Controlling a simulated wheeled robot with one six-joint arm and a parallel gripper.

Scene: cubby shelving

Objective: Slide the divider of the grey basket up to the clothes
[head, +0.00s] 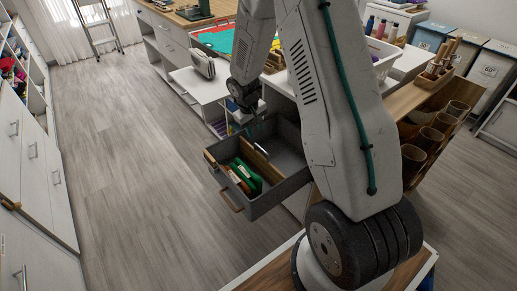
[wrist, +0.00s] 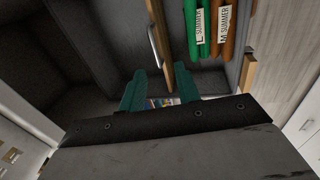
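The grey basket (head: 289,149) is a felt drawer with a wooden handle at its front. Folded green clothes (head: 248,177) stand upright in its front part; in the wrist view, green clothes (wrist: 193,28) labelled "L SUMMER" are beside brown ones (wrist: 227,30) labelled "M SUMMER". The wooden divider (wrist: 160,32), with a pale metal handle, stands left of the clothes with a narrow gap between. The basket behind it is empty. My gripper (wrist: 159,91) is open, its green fingers apart on either side of the divider's near end. Contact cannot be told.
White cabinets with drawers (head: 40,165) line the left side, with open wooden floor (head: 130,190) between. A white shelf unit (head: 200,87) stands behind the basket. My arm hides the middle.

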